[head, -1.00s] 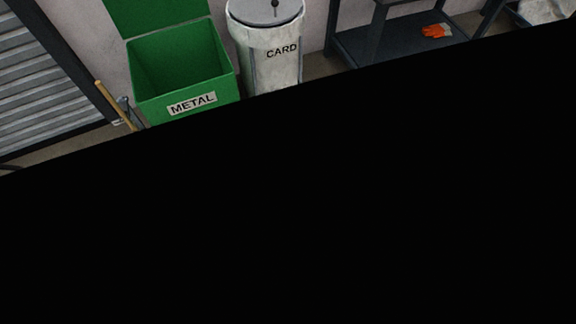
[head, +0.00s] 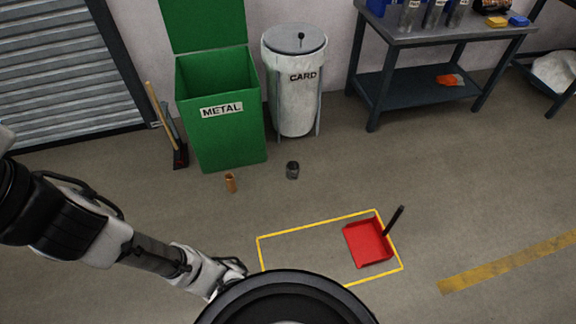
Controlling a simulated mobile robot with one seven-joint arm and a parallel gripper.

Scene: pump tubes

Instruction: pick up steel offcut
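A short dark grey metal cylinder (head: 292,170), which looks like the steel offcut, stands on the concrete floor in front of the card bin. A copper-coloured piece (head: 231,182) stands on the floor to its left, in front of the green bin. My arm reaches in from the left edge. My gripper (head: 236,268) is low in the picture, well apart from both pieces. Its fingers are small and partly hidden behind a dark round part at the bottom, so I cannot tell if it is open.
The open green METAL bin (head: 222,130) and white CARD bin (head: 296,105) stand by the wall. A red dustpan (head: 368,243) lies inside a yellow floor outline (head: 318,223). A workbench (head: 430,40) stands at upper right. The floor around the two pieces is clear.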

